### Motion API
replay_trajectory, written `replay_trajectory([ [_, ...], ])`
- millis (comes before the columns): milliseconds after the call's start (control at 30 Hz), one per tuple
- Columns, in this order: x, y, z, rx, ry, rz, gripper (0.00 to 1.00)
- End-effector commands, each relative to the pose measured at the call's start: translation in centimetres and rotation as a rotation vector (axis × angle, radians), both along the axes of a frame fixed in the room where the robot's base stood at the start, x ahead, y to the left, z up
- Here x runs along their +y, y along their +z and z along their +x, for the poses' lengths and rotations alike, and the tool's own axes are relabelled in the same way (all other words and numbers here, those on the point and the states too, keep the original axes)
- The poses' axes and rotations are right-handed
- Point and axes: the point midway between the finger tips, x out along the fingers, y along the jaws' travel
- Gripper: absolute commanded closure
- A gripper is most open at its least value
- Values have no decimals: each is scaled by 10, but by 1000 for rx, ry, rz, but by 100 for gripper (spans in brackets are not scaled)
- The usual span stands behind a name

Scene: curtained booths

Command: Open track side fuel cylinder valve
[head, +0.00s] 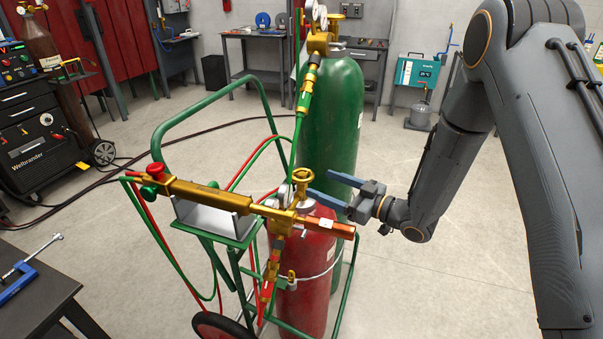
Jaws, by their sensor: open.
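A red gas cylinder (306,260) stands at the front of a green cart, beside a taller green cylinder (340,130). A brass valve handwheel (303,176) sits above the red cylinder's top. My gripper (318,183) comes in from the right with its two blue fingers apart and empty. The fingertips are just right of the handwheel; I cannot tell whether they touch it. A brass torch (210,196) with red and green knobs lies across the front and partly hides the red cylinder's top and valve body.
The green cart (207,97) carries regulators (318,40) and red and green hoses. A dark table (38,300) with a blue clamp is at the lower left. A welding machine (40,130) stands at the left. The floor right of the cart is clear.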

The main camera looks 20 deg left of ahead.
Motion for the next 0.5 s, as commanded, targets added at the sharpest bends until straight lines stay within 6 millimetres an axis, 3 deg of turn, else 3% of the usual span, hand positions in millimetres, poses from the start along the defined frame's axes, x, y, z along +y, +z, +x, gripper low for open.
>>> replay_trajectory([
  [167,13,3,-4,-5,29,31,28],
  [500,60,4,13,-5,27,30,28],
])
